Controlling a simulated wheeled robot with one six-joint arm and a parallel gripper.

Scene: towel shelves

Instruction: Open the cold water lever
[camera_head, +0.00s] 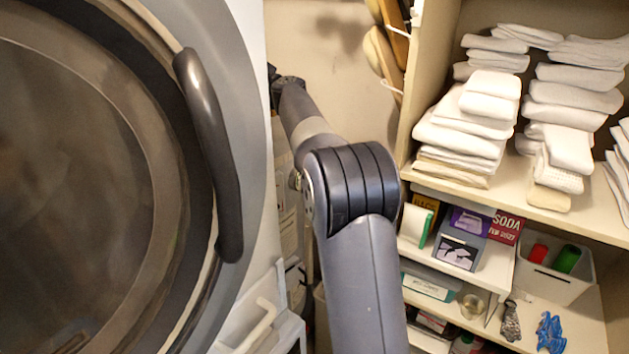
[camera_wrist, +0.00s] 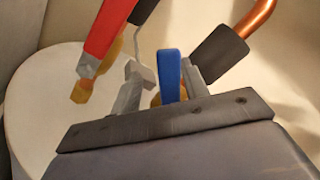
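The blue lever (camera_wrist: 170,75), the cold water one by its colour, stands upright between the two fingers of my gripper (camera_wrist: 163,82) in the wrist view. The right finger is close beside the lever, and contact is unclear. A gap shows between the left finger and the lever. My gripper looks open. A brass part shows just behind the lever; the rest of the valve is hidden. In the head view my arm reaches to the back behind the washer, and the fingers and the blue lever are hidden there.
A red handle (camera_wrist: 108,30) with a brass end slants close to my left finger. A copper pipe (camera_wrist: 257,18) with a black sleeve (camera_wrist: 219,55) is at right. The washer door (camera_head: 95,180) stands left of my arm; shelves with white towels (camera_head: 490,95) stand right.

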